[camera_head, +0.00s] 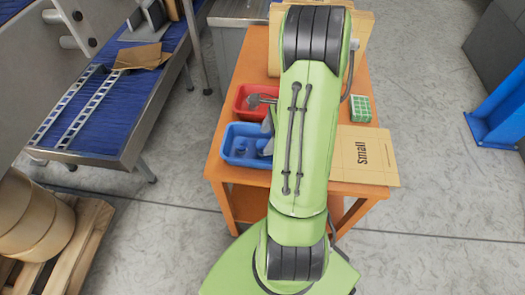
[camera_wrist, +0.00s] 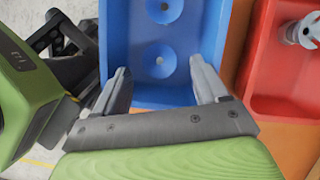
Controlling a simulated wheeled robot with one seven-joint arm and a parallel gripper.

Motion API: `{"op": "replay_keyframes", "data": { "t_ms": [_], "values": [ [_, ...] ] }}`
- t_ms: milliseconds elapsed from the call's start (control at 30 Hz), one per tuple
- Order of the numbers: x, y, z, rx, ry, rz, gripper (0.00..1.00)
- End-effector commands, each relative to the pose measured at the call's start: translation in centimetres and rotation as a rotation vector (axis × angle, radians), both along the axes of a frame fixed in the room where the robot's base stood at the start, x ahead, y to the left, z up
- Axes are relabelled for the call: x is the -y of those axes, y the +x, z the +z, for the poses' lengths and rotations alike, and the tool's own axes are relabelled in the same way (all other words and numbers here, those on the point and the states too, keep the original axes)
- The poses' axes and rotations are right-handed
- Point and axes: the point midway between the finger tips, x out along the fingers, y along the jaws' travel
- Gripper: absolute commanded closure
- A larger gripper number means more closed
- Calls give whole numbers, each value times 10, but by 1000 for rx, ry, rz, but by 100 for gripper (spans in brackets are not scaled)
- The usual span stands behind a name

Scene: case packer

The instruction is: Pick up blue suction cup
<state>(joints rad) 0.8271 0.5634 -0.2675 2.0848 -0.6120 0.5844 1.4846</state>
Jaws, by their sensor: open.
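Blue suction cups (camera_wrist: 160,62) lie in the blue bin (camera_wrist: 116,25), seen from above in the wrist view as round discs with a pale centre. A second one (camera_wrist: 164,9) lies farther up the picture, cut by the frame edge. My gripper (camera_wrist: 160,68) is open, its two grey fingers apart on either side of the nearer cup, with nothing between them. Whether the fingertips are at the cup's height cannot be told. In the head view the blue bin (camera_head: 233,160) is at the left of the orange table, partly hidden by my green arm.
A red bin (camera_head: 239,110) adjoins behind the blue one; it holds a grey metal part (camera_wrist: 301,30). On the orange table (camera_head: 215,168) are a card marked "Small" (camera_head: 375,170) and a green box (camera_head: 360,108). A blue-topped conveyor (camera_head: 65,128) stands left.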

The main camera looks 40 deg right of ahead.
Motion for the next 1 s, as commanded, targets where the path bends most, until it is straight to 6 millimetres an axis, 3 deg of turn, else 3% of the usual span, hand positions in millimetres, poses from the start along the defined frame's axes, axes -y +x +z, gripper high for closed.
{"op": "replay_keyframes", "data": {
  "t_ms": [233, 467, 833, 1000],
  "values": [
    [-14, 9, -43, -2, 3, 2, 27],
    [-15, 10, -43, 0, 0, 1, 29],
    [-15, 10, -43, 0, 0, 1, 85],
    [-15, 10, -43, 0, 0, 1, 86]
  ]
}}
